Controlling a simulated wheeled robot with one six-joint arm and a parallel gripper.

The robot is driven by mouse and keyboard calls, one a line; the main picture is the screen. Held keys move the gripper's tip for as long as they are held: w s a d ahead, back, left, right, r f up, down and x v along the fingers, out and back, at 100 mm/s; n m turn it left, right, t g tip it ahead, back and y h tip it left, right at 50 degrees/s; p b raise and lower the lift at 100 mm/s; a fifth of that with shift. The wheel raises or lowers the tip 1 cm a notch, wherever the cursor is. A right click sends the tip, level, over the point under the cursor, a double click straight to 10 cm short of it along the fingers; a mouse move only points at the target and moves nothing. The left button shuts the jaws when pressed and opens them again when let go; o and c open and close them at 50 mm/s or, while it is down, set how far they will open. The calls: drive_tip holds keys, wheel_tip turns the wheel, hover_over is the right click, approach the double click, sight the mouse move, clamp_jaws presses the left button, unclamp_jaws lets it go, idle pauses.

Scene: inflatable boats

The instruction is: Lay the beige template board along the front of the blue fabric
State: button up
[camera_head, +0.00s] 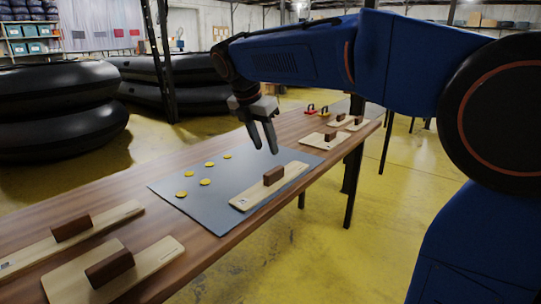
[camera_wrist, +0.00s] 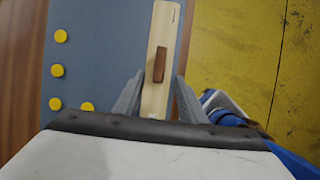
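A beige template board (camera_head: 255,192) with a brown block handle (camera_head: 273,175) lies flat on the blue-grey fabric (camera_head: 205,217), close to its front edge and roughly parallel to it. In the wrist view the board (camera_wrist: 161,30) lies lengthwise near the fabric's right edge, with a narrow strip of fabric beside it. My gripper (camera_head: 265,145) is above the board, apart from the handle. In the wrist view my gripper (camera_wrist: 158,78) is open, its fingers on either side of the board in the picture, with nothing between them held.
Several yellow discs (camera_head: 205,182) lie on the fabric's back half. Other boards with brown handles lie on the wooden table (camera_head: 130,187), at the near left (camera_head: 150,258) and far right (camera_head: 323,142). Two red-handled items (camera_head: 310,108) stand at the far end. Black inflatable tubes (camera_head: 60,135) are stacked behind.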

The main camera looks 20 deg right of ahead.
drive_tip(key=shift+r, duration=0.15)
drive_tip(key=s+d+f+m+y, duration=0.1)
drive_tip(key=s+d+f+m, duration=0.2)
drive_tip(key=s+f+m, duration=0.3)
drive_tip(key=s+d+f+m+t+y, duration=0.1)
drive_tip(key=s+d+f+m, duration=0.3)
drive_tip(key=s+f+m, duration=0.3)
drive_tip(key=s+d+f+m+t+y, duration=0.1)
drive_tip(key=s+d+f+m, duration=0.2)
drive_tip(key=s+f+m, duration=0.4)
drive_tip(key=s+m, duration=0.5)
drive_tip(key=s, duration=0.5)
drive_tip(key=shift+s+d+y, duration=0.3)
drive_tip(key=shift+s+y, duration=0.1)
